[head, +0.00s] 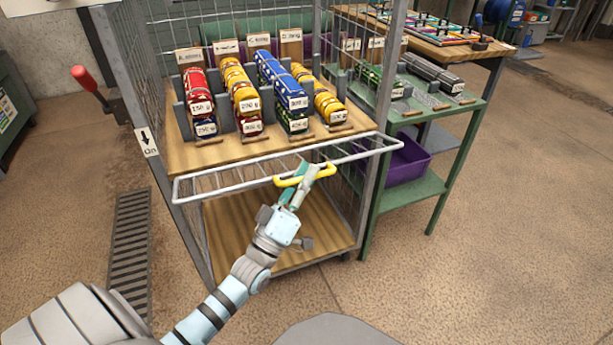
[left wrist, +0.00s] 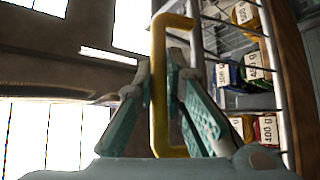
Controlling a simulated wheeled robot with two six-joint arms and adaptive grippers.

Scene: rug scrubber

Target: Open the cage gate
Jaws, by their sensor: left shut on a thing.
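The cage gate (head: 230,184) is a white wire frame across the front of the metal cage cart. It appears lowered outward, below the edge of the cart's upper wooden shelf (head: 190,160). Its yellow handle (head: 322,174) sits on the gate's front bar. My left gripper (head: 302,176) is shut on the yellow handle. In the left wrist view the handle (left wrist: 159,80) stands between the two teal fingers, with gate bars beside it. My right gripper is not in view.
A green table (head: 450,130) with a purple bin (head: 405,165) beneath is at right. A red-handled lever (head: 85,78) is at left. The floor in front is clear, with a drain grate (head: 130,250).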

